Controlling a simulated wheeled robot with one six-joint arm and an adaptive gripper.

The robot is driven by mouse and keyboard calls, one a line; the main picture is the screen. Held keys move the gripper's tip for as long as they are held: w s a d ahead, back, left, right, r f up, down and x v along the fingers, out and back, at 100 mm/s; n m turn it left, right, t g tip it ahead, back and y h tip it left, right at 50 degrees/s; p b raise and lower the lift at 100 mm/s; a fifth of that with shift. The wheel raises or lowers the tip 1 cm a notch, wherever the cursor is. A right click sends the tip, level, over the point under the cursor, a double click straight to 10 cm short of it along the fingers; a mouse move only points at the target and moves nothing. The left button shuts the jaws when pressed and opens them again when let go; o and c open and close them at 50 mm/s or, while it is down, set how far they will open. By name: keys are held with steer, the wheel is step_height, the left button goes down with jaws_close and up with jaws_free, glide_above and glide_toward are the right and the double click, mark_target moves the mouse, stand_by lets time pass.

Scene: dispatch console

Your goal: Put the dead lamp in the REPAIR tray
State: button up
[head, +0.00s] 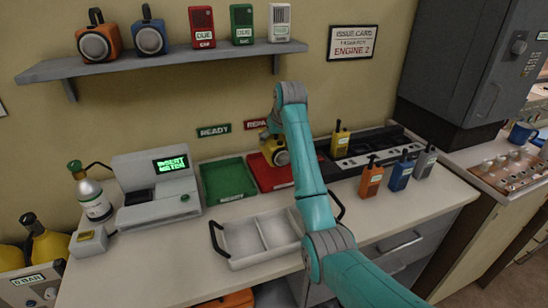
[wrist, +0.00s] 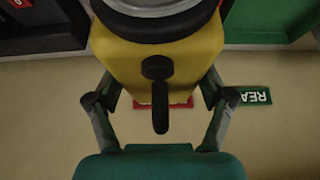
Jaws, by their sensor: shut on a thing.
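A yellow lamp (head: 276,154) with a round face and black handle is at the red tray (head: 262,173), below the partly hidden red REPAIR sign (head: 256,124). My gripper (head: 268,136) is shut on the lamp from above. In the wrist view the yellow lamp (wrist: 157,62) fills the top middle between the two fingers (wrist: 160,100). Whether the lamp touches the tray floor cannot be told. My arm hides the tray's right part.
The green tray (head: 228,180) under the READY sign (head: 214,130) is empty. A divided white tray (head: 262,236) stands in front. A grey tester (head: 158,188) is left; radios (head: 371,178) and a charger rack (head: 365,146) are right. Orange and blue lamps (head: 98,40) sit on the shelf.

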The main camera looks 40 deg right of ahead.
mark_target(280, 142)
steer(key=shift+f, duration=3.2)
steer(key=shift+f, duration=0.1)
steer(key=o, duration=1.6)
steer(key=v, duration=1.2)
